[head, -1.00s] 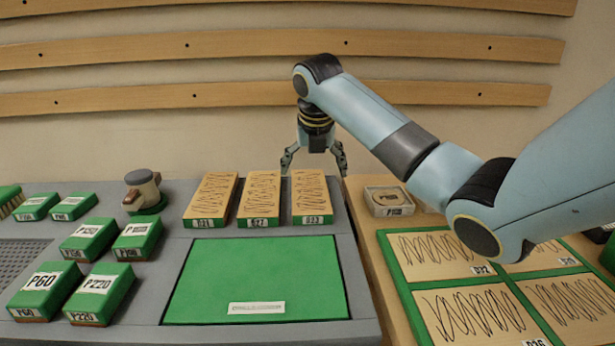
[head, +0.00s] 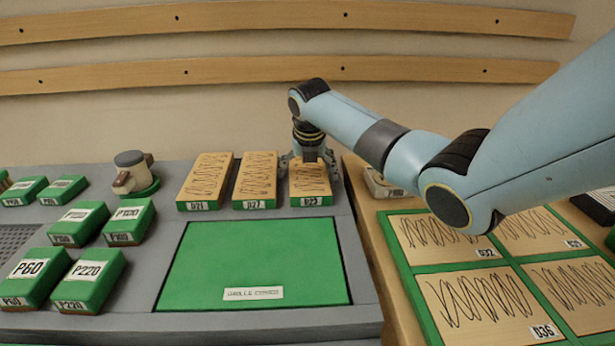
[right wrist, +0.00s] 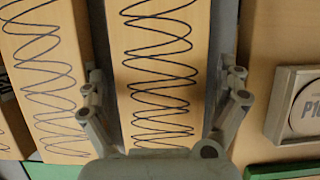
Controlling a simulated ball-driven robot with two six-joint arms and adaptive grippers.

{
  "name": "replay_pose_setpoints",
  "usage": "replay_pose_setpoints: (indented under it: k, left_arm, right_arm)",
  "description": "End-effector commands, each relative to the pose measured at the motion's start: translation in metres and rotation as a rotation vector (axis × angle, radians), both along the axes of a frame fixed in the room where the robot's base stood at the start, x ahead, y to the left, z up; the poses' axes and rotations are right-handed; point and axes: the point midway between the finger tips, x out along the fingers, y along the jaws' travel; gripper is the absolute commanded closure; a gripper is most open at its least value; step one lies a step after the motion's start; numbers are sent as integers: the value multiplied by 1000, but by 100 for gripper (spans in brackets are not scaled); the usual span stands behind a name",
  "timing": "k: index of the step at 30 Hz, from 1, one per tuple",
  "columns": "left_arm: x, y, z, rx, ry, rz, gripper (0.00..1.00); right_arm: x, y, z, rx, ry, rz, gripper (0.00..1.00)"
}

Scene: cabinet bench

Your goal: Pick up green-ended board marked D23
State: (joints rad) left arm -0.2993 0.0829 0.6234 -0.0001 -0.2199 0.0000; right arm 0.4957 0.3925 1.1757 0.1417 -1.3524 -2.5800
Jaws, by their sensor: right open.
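The green-ended board marked D23 (head: 311,187) lies at the right of a row of three wooden boards with black scribbled lines on the grey bench. My right gripper (head: 311,166) is open over its far part, one finger on each side. In the right wrist view the board (right wrist: 160,50) runs between the two open fingers (right wrist: 163,85), with nothing gripped. Its green end is hidden in that view. Contact between fingers and board cannot be told. My left gripper is out of view.
Board D27 (head: 255,180) stands close on the left of D23, and D21 (head: 206,180) beyond it. Green blocks (head: 88,278) are at left. A light box (head: 378,184) and green-framed panels (head: 470,300) are at right.

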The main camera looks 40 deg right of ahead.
Motion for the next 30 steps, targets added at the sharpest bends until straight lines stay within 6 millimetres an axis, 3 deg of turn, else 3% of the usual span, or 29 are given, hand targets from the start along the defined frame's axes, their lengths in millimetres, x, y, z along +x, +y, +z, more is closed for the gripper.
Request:
replay_pose_setpoints:
  k: [7,21,30]
  left_arm:
    - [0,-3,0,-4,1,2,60]
    - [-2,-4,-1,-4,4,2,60]
    - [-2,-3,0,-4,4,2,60]
  right_arm:
    - [1,-1,-1,-1,-2,0,0]
    - [1,-1,0,-1,-3,0,58]
    - [1,-1,3,-2,-4,0,59]
